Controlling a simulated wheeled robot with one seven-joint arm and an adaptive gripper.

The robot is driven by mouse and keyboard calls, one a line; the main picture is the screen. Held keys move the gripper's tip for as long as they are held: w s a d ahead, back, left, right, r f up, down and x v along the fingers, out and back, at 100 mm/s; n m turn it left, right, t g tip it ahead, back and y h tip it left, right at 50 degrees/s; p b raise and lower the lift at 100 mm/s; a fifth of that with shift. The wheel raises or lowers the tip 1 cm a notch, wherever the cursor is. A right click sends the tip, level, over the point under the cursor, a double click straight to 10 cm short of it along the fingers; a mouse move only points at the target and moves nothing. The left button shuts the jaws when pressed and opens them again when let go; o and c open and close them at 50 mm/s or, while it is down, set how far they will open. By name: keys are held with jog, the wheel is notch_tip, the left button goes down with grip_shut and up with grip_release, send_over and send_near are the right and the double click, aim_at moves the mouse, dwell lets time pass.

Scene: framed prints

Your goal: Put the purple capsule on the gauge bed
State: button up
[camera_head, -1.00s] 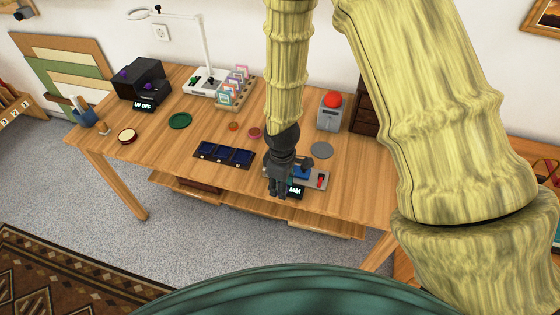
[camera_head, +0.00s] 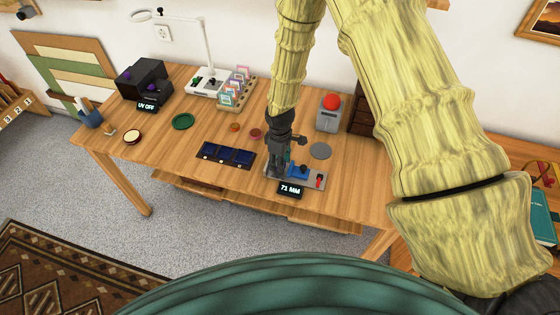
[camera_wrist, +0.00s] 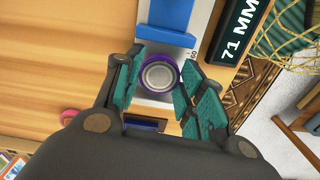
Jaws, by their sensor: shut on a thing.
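The purple capsule, a round pale-topped piece with a purple rim (camera_wrist: 158,76), sits between my gripper's teal-padded fingers (camera_wrist: 160,86) in the wrist view. My gripper is shut on it. In the head view my gripper (camera_head: 276,170) is low at the left end of the gauge, and the capsule is hidden there. The gauge has a grey bed (camera_wrist: 202,22), a blue block (camera_head: 299,171), a red part (camera_head: 320,180) and a display (camera_head: 290,190) reading 71 MM. The capsule overlaps the bed's end in the wrist view; I cannot tell whether it touches.
A dark tray with blue compartments (camera_head: 227,154) lies left of the gauge. A grey disc (camera_head: 321,151) and a red-button box (camera_head: 330,112) stand behind it. A green dish (camera_head: 182,122), black UV box (camera_head: 141,84) and card rack (camera_head: 236,94) are farther left.

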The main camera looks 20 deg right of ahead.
jog(key=shift+f, duration=0.8)
jog(key=shift+f, duration=0.2)
jog(key=o, duration=1)
jog(key=shift+r, duration=0.3)
notch_tip(320, 180, up, 12)
jog(key=b, duration=0.4)
jog(key=shift+f, duration=0.1)
